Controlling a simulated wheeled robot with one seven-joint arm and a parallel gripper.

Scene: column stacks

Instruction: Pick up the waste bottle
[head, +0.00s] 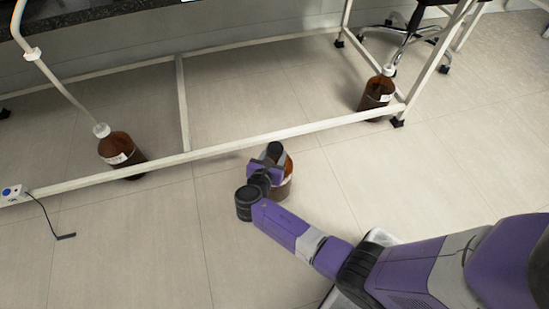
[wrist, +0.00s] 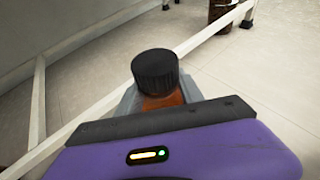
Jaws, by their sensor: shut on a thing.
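A brown bottle with a black cap (head: 284,178) stands upright on the floor just in front of the white frame's lower bar. My gripper (head: 270,165) is shut on it near the top, and my wrist covers its left part. In the wrist view the black cap (wrist: 155,70) and a strip of the orange-brown neck show above my purple gripper body (wrist: 180,150). The fingers and the bottle's lower part are mostly hidden there. Two other brown bottles with white caps and tubes stand behind the bar, one at left (head: 120,152) and one at right (head: 376,95).
The white metal frame bar (head: 230,145) runs close behind the held bottle. An office chair base (head: 405,35) is at the back right. The tiled floor in front is clear.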

